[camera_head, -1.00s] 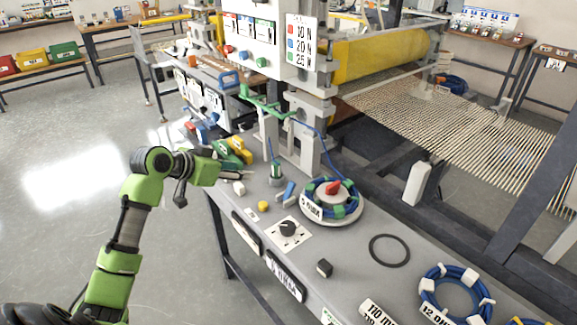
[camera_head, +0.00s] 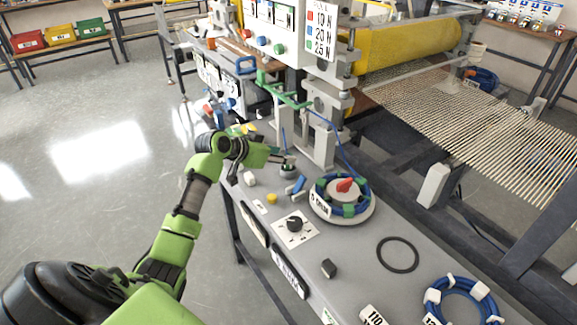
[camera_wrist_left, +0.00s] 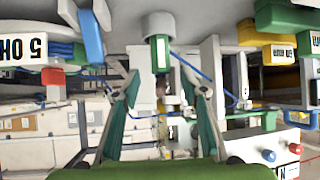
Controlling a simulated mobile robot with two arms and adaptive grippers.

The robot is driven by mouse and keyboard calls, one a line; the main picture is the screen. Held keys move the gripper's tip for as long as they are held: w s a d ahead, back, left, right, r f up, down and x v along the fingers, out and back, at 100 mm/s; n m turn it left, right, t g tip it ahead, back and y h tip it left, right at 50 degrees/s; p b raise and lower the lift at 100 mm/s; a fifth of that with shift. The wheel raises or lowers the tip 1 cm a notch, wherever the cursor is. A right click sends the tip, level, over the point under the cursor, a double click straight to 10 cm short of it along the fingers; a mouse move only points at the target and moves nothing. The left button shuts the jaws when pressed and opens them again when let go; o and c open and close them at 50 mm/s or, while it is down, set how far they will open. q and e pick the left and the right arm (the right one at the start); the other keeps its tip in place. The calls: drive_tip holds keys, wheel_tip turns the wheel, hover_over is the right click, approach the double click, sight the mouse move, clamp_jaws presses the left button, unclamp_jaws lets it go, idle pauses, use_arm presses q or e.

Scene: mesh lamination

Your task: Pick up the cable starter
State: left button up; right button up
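What looks like the cable starter is a slim upright piece with a green body and a thin blue top in a round grey base (camera_head: 288,173) on the grey bench; my gripper partly hides it. In the left wrist view, which is upside down, its green body (camera_wrist_left: 160,52) hangs from the grey base between the fingers' directions. My left gripper (camera_head: 284,158) reaches level from the left, with its tips at the piece. In the left wrist view the left gripper (camera_wrist_left: 164,88) has its fingers apart, with nothing clamped. My right gripper is not in view.
A blue cable coil (camera_head: 364,207) sits on a round stand with a red knob to the right. A blue block (camera_head: 297,185), yellow cap (camera_head: 271,198), rotary dial (camera_head: 294,224) and black ring (camera_head: 398,254) lie nearby. The machine frame (camera_head: 318,139) stands close behind.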

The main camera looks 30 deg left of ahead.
sight(288, 154)
use_arm(q)
drive_tip(key=shift+f+p+x, duration=0.2)
drive_tip(key=shift+p+x, duration=0.35)
drive_tip(key=shift+x, duration=1.85)
drive_tip(key=shift+s+a, duration=0.15)
drive_tip(key=shift+s, duration=0.05)
drive_tip(key=shift+r, duration=0.1)
clamp_jaws()
